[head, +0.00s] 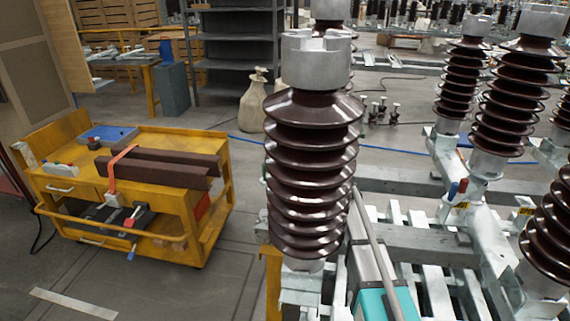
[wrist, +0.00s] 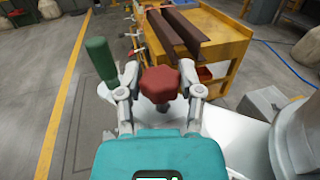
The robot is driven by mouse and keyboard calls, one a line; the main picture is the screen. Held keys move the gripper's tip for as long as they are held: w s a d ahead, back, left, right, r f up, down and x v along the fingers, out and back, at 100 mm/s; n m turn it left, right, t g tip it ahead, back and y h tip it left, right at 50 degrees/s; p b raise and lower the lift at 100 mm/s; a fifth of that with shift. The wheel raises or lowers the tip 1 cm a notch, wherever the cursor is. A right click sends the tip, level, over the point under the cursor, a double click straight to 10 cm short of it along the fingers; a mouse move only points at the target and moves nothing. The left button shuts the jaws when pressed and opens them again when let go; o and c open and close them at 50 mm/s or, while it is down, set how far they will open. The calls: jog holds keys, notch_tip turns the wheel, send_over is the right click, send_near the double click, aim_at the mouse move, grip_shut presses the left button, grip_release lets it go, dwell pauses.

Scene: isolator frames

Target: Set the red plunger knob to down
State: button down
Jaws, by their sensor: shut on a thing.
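The red plunger knob (wrist: 160,82) shows in the middle of the wrist view, a faceted red head above a pale fitting. My gripper (wrist: 159,76) has a finger on each side of it and is shut on it. In the head view neither the held knob nor my fingertips can be made out; the large brown insulator stands in front of part of my arm.
A green handle (wrist: 101,61) stands close beside my left finger. A brown ribbed insulator (head: 312,170) rises at centre in the head view. A yellow cart (head: 205,235) with dark bars stands to the left.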

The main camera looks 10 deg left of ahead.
jog(key=shift+f, duration=0.15)
jog(key=shift+c, duration=1.2)
grip_release()
jog(key=shift+d, duration=0.1)
jog(key=v, duration=1.1)
jog(key=shift+d, duration=0.4)
